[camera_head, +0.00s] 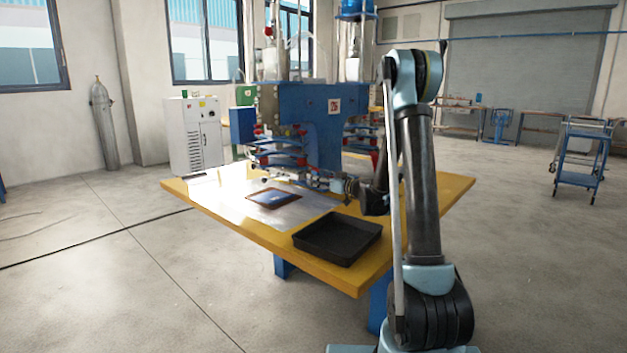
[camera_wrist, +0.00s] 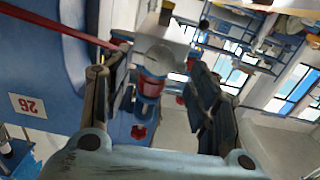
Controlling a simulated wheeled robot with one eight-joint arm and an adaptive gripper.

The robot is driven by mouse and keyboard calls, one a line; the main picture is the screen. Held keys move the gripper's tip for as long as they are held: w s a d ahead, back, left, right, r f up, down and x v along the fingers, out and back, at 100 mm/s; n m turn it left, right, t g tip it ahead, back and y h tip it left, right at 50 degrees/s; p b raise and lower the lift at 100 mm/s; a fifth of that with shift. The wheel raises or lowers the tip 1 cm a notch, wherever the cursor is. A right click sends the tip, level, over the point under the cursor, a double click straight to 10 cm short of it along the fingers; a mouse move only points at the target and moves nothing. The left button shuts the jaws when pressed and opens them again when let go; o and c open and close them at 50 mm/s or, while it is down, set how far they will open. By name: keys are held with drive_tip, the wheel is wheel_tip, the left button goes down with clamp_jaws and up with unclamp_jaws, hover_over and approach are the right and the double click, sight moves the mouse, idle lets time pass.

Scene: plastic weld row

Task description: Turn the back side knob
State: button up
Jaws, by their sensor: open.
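The blue welding machine (camera_head: 312,105) stands at the table with small red knobs and parts on its front. In the wrist view a red knob (camera_wrist: 138,132) sits on the blue body below the open jaws. Another fitting (camera_wrist: 152,85), red and blue under a grey block, shows between my fingers. I cannot tell which one is the back side knob. My gripper (camera_head: 318,180) reaches left toward the machine, low over the table. In the wrist view my gripper (camera_wrist: 158,65) has its fingers spread. I see no contact with either knob.
A red hose (camera_wrist: 60,25) crosses the upper left of the wrist view. Floor left of the table is mostly clear.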

drive_tip(key=shift+x, duration=1.8)
drive_tip(key=shift+c, duration=0.3)
drive_tip(key=c, duration=1)
drive_tip(key=shift+d, duration=0.15)
